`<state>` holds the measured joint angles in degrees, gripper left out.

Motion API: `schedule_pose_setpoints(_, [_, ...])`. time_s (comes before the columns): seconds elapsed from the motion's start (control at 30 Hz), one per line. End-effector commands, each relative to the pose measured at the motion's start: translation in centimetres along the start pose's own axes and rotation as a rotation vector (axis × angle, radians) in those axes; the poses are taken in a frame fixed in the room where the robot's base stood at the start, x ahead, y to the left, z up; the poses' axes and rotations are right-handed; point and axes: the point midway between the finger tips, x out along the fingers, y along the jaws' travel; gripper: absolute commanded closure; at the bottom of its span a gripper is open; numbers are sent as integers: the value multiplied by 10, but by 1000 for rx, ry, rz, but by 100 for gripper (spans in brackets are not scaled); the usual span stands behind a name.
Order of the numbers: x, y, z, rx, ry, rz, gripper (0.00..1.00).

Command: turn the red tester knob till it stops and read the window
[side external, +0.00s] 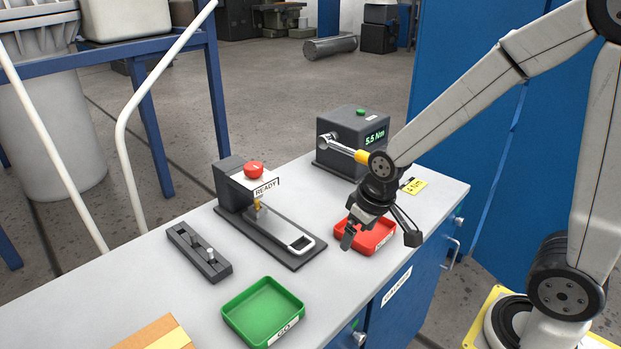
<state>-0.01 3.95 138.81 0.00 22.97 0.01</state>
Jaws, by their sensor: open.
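The tester's window (266,187) reads "READY". Below the window is a small brass-coloured part (258,206), partly hidden; I cannot tell what it is. My gripper (380,242) points down above the red tray, to the right of the tester. Its fingers are wide apart with nothing visible between them. It is well away from the knob.
A red tray (372,240) lies under my gripper, and a green tray (262,309) marked "GO" stands at the front. A dark box (352,140) displays "5.5 Nm". A dark rack (198,251) with pegs lies left of the tester. A cardboard piece (160,335) lies at the front edge.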

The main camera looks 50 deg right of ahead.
Motion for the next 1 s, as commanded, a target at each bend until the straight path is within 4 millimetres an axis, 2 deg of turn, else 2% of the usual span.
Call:
schedule_pose_setpoints(0.2, [-3, 0, -66, 0, 27, 0, 0])
schedule_pose_setpoints(0.5, [-7, 0, -153, 0, 62, 0, 0])
schedule_pose_setpoints(0.8, [-13, 0, -230, 0, 100, 0, 0])
schedule_pose_setpoints(1.0, [-16, 0, -273, 1, 123, 0, 0])
